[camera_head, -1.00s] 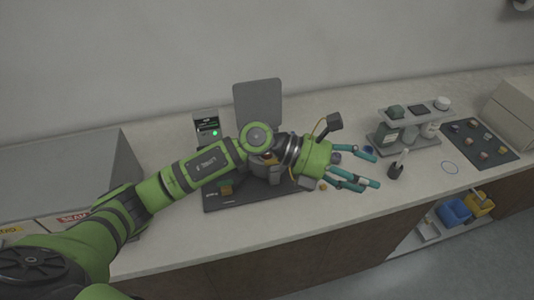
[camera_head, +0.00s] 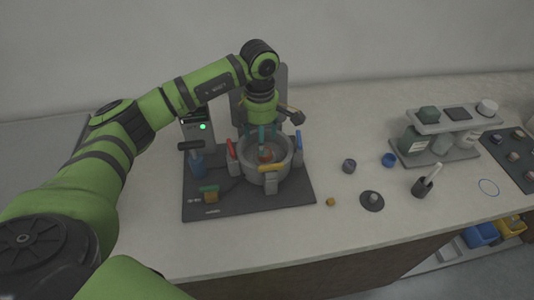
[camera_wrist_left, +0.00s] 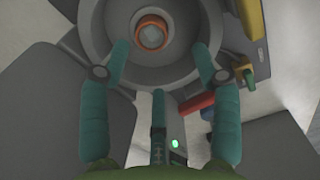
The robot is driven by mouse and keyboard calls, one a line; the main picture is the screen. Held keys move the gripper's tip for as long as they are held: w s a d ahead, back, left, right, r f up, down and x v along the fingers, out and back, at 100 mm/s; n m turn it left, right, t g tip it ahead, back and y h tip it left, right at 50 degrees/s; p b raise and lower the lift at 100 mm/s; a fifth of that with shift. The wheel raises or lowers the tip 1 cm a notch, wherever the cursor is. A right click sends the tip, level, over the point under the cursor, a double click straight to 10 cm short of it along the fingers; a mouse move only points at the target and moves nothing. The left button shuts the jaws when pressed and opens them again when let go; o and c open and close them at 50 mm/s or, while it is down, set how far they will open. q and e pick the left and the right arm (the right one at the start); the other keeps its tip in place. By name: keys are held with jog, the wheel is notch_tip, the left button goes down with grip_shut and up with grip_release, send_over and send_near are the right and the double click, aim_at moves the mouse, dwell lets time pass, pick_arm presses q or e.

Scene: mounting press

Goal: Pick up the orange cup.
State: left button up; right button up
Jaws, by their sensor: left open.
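The orange cup (camera_wrist_left: 152,34) shows in the left wrist view as an orange ring with a grey centre, inside the round grey chamber (camera_wrist_left: 98,40) of the press. In the head view only a small orange-red part of the cup (camera_head: 265,154) shows inside the chamber (camera_head: 268,175). My left gripper (camera_head: 264,133) points down over the chamber. In the left wrist view its teal fingers (camera_wrist_left: 160,62) are spread open and empty, with the cup ahead between the two long fingertips. My right gripper is in neither view.
A grey panel stands behind. Small parts, a holder with a white stick (camera_head: 422,187) and a bottle rack (camera_head: 445,150) are to the right, with bare counter between.

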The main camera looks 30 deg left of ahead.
pick_arm(q)
jog(key=shift+d+f+p, duration=0.1)
jog(key=shift+f+p, duration=0.2)
jog(key=shift+f, duration=0.15)
jog(key=f+p, duration=0.1)
jog(key=f, duration=0.1)
jog(key=shift+w+f+p, duration=0.3)
jog(key=shift+w+p, duration=0.1)
notch_tip(320, 180, down, 2)
jog(key=shift+f, duration=0.2)
jog(key=c, duration=1.2)
grip_shut()
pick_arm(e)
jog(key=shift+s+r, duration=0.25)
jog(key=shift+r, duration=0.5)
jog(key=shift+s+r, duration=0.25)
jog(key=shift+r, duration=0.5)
